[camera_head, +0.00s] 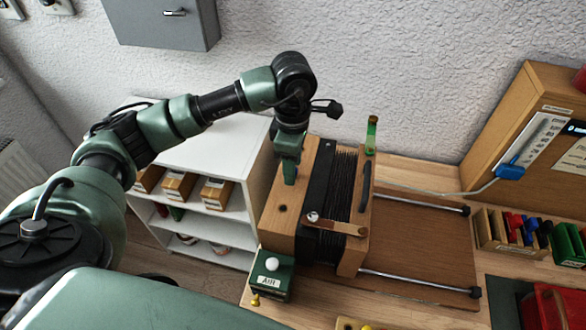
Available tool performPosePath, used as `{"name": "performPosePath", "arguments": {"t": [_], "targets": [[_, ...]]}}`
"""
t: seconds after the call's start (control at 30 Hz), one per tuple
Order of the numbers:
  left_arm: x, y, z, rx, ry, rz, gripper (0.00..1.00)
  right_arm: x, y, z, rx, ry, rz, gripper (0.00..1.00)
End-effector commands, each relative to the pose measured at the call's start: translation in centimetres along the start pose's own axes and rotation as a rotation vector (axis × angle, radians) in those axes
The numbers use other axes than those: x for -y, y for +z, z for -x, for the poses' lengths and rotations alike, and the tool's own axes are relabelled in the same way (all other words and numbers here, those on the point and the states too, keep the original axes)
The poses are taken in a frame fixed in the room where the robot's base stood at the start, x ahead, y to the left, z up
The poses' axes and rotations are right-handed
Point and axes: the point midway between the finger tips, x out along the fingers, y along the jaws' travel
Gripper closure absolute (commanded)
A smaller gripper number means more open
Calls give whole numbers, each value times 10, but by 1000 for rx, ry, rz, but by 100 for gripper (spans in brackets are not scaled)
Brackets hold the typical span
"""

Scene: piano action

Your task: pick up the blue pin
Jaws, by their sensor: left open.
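Small blue pieces (528,233) lie between red and dark ones in a wooden bin (490,238) at the right; they are too small for me to tell whether one is the blue pin. My left gripper (289,178) points down over the left wooden block (284,222) of the piano action model, far to the left of that bin. It is open, with nothing visible between its fingers. I cannot tell whether the fingertips touch the block. My right gripper is out of view.
A green-and-amber upright piece (372,135) stands at the model's back. Two metal rails (420,285) run along the brown board. A green box with a white button (272,265) stands in front. A blue plug-like item (510,169) with a cable is at the right cabinet. White shelves (215,150) stand left.

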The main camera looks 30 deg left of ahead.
Motion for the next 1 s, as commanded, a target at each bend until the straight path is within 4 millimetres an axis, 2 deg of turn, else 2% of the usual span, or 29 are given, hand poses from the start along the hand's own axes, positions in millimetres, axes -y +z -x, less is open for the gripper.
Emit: {"name": "performPosePath", "arguments": {"t": [0.13, 0.3, 0.77, 1.0], "targets": [[0, 0, 0, 0, 0, 0, 54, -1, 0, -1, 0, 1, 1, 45], [0, 0, 0, 0, 1, 0, 100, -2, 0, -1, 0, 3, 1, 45], [-1, 0, 3, 1, 2, 1, 100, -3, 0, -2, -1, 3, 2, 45], [-1, 1, 25, 2, 6, 0, 100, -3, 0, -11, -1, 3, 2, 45]]}}
